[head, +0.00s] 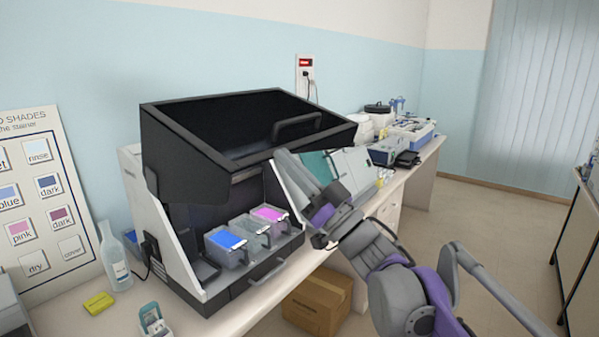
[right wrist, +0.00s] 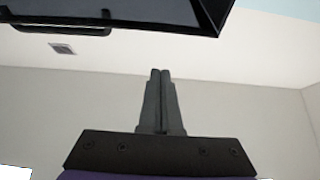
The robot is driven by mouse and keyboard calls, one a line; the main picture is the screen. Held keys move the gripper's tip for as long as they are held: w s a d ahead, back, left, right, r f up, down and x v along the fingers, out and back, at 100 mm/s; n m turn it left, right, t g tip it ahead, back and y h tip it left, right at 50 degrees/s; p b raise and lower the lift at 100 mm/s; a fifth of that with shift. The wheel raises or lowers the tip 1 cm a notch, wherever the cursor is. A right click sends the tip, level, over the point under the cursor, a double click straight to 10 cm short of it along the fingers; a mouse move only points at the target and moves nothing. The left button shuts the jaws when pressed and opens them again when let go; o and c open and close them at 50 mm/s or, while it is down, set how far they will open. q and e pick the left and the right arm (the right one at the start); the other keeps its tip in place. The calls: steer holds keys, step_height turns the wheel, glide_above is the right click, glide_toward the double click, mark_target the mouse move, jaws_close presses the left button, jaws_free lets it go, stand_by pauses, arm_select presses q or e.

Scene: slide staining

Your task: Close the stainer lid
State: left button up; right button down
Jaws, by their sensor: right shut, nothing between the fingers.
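The stainer (head: 180,235) is a white and black box on the bench in the head view. Its black lid (head: 185,150) is raised, tilted open above the front opening, with a bar handle (head: 298,125) on its right part. My right gripper (head: 284,157) points up, just below the handle and in front of the stainer's right side, apart from the lid. In the right wrist view its fingers (right wrist: 160,100) are shut together and empty. The lid's dark edge (right wrist: 215,18) and the handle (right wrist: 60,29) show above them. My left gripper is out of view.
Blue, grey and pink staining trays (head: 228,248) sit in the stainer's open front. A cardboard box (head: 318,302) is under the bench.

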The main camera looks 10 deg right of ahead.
mark_target(269, 158)
steer(key=w+a, duration=0.3)
steer(key=shift+w+a+f+p, duration=0.1)
steer(key=shift+w+a+p, duration=0.1)
steer(key=shift+w+p, duration=0.1)
steer(key=shift+f, duration=0.45)
steer(key=shift+a, duration=0.1)
